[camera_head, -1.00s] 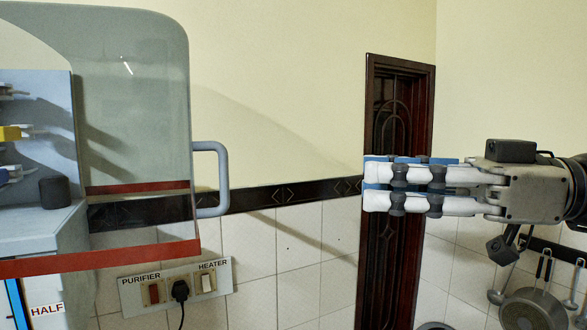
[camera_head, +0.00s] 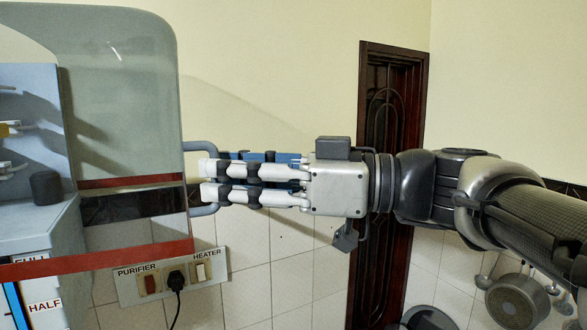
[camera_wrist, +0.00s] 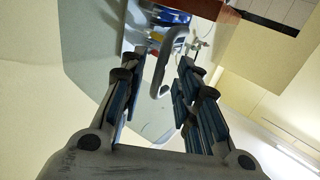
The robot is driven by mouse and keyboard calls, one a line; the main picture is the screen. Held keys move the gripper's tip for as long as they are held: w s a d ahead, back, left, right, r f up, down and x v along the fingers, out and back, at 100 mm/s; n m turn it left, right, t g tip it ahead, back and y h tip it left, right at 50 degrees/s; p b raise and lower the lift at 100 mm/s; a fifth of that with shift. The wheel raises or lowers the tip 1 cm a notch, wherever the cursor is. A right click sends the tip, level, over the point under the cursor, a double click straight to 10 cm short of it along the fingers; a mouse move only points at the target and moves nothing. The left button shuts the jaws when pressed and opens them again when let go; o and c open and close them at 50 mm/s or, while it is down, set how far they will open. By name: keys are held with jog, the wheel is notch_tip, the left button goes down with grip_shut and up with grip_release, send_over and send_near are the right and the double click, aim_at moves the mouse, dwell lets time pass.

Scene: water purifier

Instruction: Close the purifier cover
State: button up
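The purifier cover (camera_head: 125,100) is a clear panel with a red lower edge, standing open at the left of the head view. A grey U-shaped handle (camera_head: 200,147) juts from its right edge. My gripper (camera_head: 207,180) is at the handle, its fingertips overlapping the handle's upright bar and hiding its middle. In the wrist view, my gripper (camera_wrist: 158,68) is open, with the handle (camera_wrist: 161,65) between the two fingers and a gap on each side. The purifier body (camera_head: 35,215) is behind the cover, with its inner parts showing through.
A switch panel (camera_head: 170,277) labelled PURIFIER and HEATER, with a black plug, is on the tiled wall below the handle. A dark wooden door (camera_head: 385,120) is behind my arm. Pans (camera_head: 520,302) hang at the lower right.

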jog(key=shift+c, duration=0.6)
grip_shut()
